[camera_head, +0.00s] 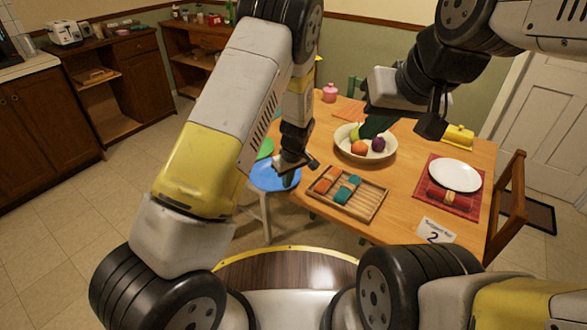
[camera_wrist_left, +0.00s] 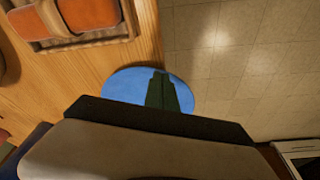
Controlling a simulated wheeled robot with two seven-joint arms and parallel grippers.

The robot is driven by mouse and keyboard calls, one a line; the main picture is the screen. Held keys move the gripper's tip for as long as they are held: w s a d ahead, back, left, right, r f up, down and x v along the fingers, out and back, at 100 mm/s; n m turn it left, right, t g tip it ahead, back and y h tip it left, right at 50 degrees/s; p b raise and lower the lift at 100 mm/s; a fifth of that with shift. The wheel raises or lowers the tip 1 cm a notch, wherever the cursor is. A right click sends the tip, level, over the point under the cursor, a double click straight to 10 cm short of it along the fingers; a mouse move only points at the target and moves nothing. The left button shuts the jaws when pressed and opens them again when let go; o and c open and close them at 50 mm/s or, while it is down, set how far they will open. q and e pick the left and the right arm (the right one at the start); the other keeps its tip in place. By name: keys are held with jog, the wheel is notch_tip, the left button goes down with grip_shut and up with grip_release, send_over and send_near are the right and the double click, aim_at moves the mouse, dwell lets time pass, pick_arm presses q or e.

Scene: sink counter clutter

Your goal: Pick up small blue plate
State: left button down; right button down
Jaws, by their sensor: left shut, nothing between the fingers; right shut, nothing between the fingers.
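No small blue plate can be made out for certain. A round blue disc (camera_head: 268,178) beside the table's left edge has pale legs under it and looks like a stool seat; the blue disc also shows in the left wrist view (camera_wrist_left: 125,86). My left gripper (camera_head: 288,181) is shut and empty, pointing down over the disc's right side. In the left wrist view its dark green fingers (camera_wrist_left: 170,92) cover part of the disc; contact cannot be told. My right gripper (camera_head: 374,128) is shut and empty above the fruit bowl.
The wooden table (camera_head: 400,205) holds a fruit bowl (camera_head: 381,155), a wooden tray (camera_head: 360,207) with rolled cloths, and a white plate (camera_head: 455,175) on a red mat. A wooden chair (camera_head: 512,195) stands at right. Open tiled floor (camera_head: 60,235) lies left.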

pick_arm(q)
jog(key=shift+s+f, duration=0.1)
jog(key=shift+f, duration=0.45)
jog(key=shift+d, duration=0.1)
jog(key=shift+s+d, duration=0.45)
jog(key=shift+s, duration=0.25)
